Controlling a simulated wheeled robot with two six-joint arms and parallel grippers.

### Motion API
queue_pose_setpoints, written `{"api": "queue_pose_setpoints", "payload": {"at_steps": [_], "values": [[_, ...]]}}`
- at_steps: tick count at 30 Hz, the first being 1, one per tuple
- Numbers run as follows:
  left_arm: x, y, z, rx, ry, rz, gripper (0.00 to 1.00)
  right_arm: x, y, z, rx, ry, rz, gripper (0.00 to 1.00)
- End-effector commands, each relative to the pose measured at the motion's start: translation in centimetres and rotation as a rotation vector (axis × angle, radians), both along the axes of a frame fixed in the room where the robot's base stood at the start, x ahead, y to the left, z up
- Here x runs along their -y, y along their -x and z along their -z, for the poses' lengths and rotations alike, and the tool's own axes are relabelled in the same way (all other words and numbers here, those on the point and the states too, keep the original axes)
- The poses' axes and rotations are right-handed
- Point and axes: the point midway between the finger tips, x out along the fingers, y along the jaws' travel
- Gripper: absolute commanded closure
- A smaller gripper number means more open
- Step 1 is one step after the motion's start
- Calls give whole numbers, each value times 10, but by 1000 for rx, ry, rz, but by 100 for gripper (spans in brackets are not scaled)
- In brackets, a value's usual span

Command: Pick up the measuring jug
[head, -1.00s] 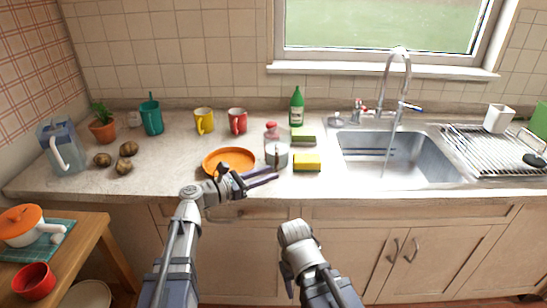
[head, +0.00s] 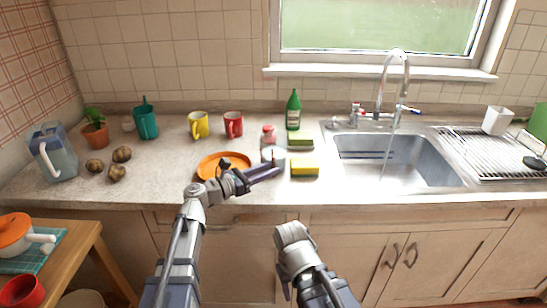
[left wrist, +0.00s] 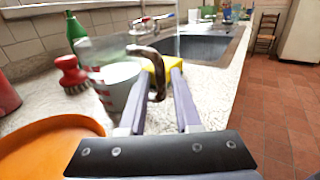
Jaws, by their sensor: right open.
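The measuring jug (left wrist: 120,92) is clear and whitish with red marks and a dark brown handle. In the head view the jug (head: 273,156) stands on the worktop just right of the orange plate, partly hidden behind my left gripper (head: 264,173). In the left wrist view my left gripper (left wrist: 165,80) has its fingers apart, with the handle showing in the gap between them. I cannot tell whether either finger touches the handle. My right gripper (head: 287,290) is low in front of the cabinets, away from the jug, its fingers barely visible.
The orange plate (head: 205,171) lies left of the jug. A yellow sponge (head: 305,168) is to its right and a red brush (head: 268,133) behind. A green bottle (head: 293,112), two mugs and the sink (head: 400,160) stand further off. A wooden side table (head: 75,255) is at lower left.

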Motion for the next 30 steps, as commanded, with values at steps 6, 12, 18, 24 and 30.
{"api": "queue_pose_setpoints", "payload": {"at_steps": [6, 12, 18, 24, 30], "values": [[18, -13, -3, 0, 0, 2, 68, 0, 0, -3, 0, 0, 0, 49], [41, -27, -3, 0, 0, 2, 68, 0, 0, -3, 0, 0, 0, 49], [42, -28, -3, 0, 0, -1, 68, 0, 0, -3, 0, 0, 0, 49], [42, -28, -3, 0, 0, -1, 86, 0, 0, -3, 0, 0, 0, 49], [42, -28, -3, 0, 0, 0, 100, 0, 0, -3, 0, 0, 0, 49]]}}
